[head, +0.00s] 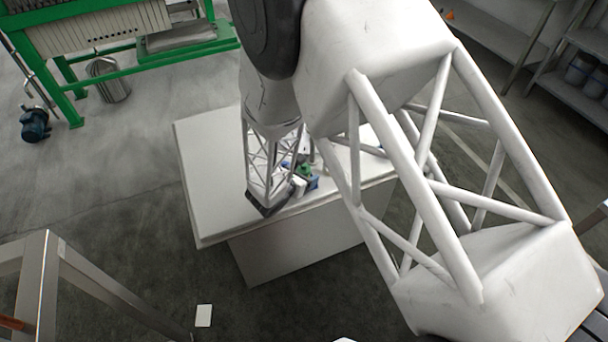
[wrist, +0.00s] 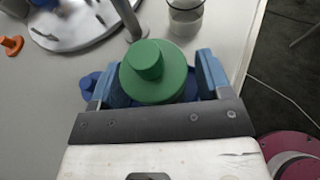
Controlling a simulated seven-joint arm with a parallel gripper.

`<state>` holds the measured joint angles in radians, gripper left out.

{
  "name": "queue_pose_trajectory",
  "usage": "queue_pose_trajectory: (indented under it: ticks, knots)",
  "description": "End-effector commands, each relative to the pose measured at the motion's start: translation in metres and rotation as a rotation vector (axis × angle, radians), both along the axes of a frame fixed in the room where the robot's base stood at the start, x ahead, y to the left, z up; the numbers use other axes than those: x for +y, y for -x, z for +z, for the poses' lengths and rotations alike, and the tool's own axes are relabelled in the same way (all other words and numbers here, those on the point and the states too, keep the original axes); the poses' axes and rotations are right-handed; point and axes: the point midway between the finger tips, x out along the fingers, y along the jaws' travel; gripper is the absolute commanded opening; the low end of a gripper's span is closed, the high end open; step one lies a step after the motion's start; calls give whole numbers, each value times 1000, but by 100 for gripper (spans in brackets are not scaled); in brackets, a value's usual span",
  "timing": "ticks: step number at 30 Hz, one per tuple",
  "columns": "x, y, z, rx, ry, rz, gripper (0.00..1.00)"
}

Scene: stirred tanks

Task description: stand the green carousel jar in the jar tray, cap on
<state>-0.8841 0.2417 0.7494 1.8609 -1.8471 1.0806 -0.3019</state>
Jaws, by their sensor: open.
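In the wrist view, a green round piece with a smaller green knob on top (wrist: 155,75) sits between the blue fingers of my gripper (wrist: 157,70). The gripper is open, with a finger on either side; whether either touches the piece is unclear. In the head view, small green (head: 305,170) and blue parts show by my gripper (head: 311,182) over the white table. I cannot make out the jar tray.
A grey round plate with a post (wrist: 85,22) fills the wrist view's top left. An orange piece (wrist: 12,45) and a blue knob (wrist: 90,82) are on the left of the table. The table's (head: 212,185) left part is bare. A green-framed machine (head: 130,50) stands behind.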

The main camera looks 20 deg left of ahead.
Motion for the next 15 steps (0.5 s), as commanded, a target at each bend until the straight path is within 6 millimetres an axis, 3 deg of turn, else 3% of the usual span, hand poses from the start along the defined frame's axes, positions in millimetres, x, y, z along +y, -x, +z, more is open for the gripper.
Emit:
queue_pose_trajectory:
  ticks: [8,15]
  knots:
    - [1,4,5,0,0,1,71]
    - [7,24,13,0,-1,2,71]
